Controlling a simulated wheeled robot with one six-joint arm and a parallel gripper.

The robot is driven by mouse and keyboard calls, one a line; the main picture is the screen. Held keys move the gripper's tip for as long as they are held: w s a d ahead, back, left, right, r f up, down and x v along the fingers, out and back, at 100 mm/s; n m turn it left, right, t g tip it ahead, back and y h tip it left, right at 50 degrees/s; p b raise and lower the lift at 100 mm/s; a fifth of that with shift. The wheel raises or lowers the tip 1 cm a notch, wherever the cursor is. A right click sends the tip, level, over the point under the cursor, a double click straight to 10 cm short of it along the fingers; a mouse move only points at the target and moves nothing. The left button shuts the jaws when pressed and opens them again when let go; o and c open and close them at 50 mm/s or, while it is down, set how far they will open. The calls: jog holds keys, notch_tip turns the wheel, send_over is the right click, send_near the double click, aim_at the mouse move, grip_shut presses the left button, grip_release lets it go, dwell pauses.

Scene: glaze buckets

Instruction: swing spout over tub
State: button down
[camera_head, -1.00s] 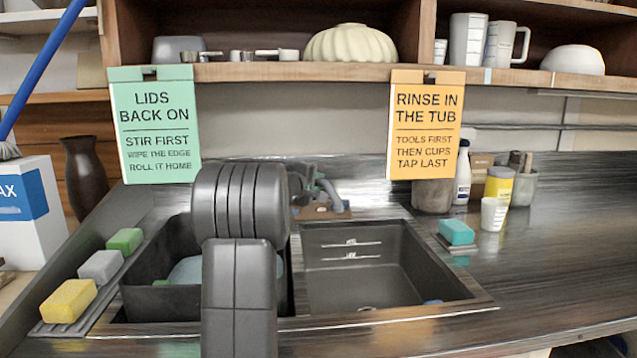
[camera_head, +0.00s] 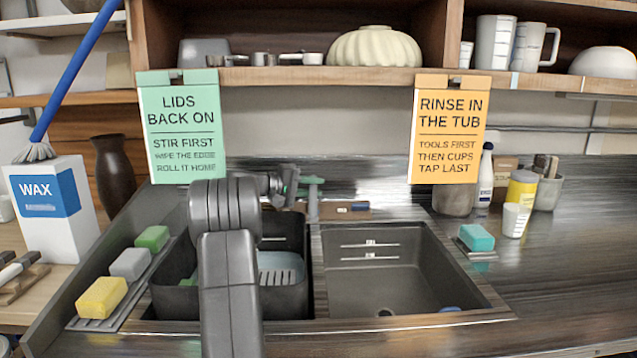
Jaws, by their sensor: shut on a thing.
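The tap stands at the back of the sink, behind the divider between the basins, with a grey-green top (camera_head: 311,182) above its post. My gripper (camera_head: 288,186) is at the tap, shut on the spout, just left of the post. My own arm and gripper hide much of the spout, so its tip is hard to make out. A dark tub (camera_head: 174,292) sits in the left basin, with a pale blue slotted piece (camera_head: 280,267) in it. My arm crosses in front of the tub and covers its middle. The right basin (camera_head: 375,285) is open, with a drain in its floor.
Yellow, grey and green sponges (camera_head: 103,297) lie on a strip at the left edge. A teal sponge (camera_head: 476,237), a cup (camera_head: 515,219) and bottles stand at right. Green (camera_head: 182,130) and orange (camera_head: 449,127) signs hang from the shelf.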

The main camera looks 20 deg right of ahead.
jog(key=shift+a+f, duration=0.1)
jog(key=shift+a, duration=0.05)
dwell(0.3)
jog(key=c, duration=1.3)
grip_release()
jog(key=shift+w, duration=0.1)
jog(key=shift+o, duration=0.2)
jog(key=s+a+r, duration=0.1)
jog(key=a+r, duration=0.1)
jog(key=a, duration=0.9)
jog(key=shift+a, duration=0.4)
jog(key=shift+r, duration=0.1)
